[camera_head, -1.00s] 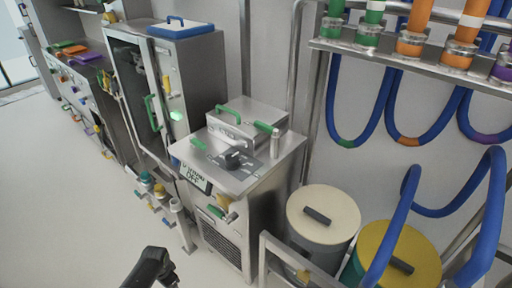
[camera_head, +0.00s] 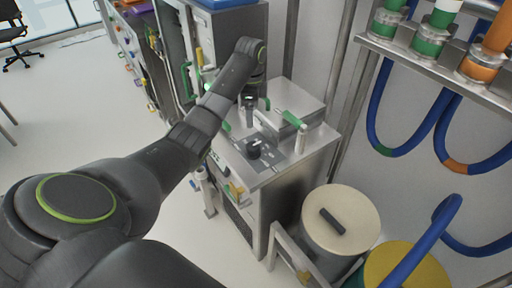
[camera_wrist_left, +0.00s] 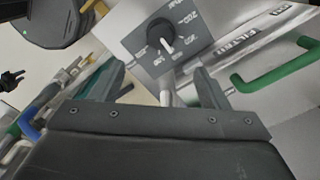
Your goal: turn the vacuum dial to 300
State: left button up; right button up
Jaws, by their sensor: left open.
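The vacuum dial (camera_head: 253,151) is a black knob on a dark panel on top of the steel cabinet (camera_head: 293,165). In the left wrist view the dial (camera_wrist_left: 161,35) has a light pointer line and printed numbers around it, partly blurred. My left arm reaches across the head view to above the cabinet's back left part, its gripper pointing down. In the left wrist view my left gripper (camera_wrist_left: 158,80) is open and empty, with the dial beyond its fingertips and not touched. My right gripper is not in view.
A steel lid with green handles (camera_head: 288,106) stands behind the dial. A small upright cylinder (camera_head: 301,140) is at its right. Two lidded drums (camera_head: 345,210) stand to the right of the cabinet, below blue hoses (camera_head: 383,105).

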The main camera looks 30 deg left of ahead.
pick_arm(q)
jog(key=b, duration=0.7)
send_over(253, 146)
notch_tip(253, 146, down, 8)
jog(key=shift+r, duration=0.15)
notch_tip(253, 146, down, 7)
jog(key=shift+r+p, duration=0.1)
jog(key=shift+p, duration=0.75)
jog(key=shift+f, duration=0.8)
jog(key=shift+c, duration=0.4)
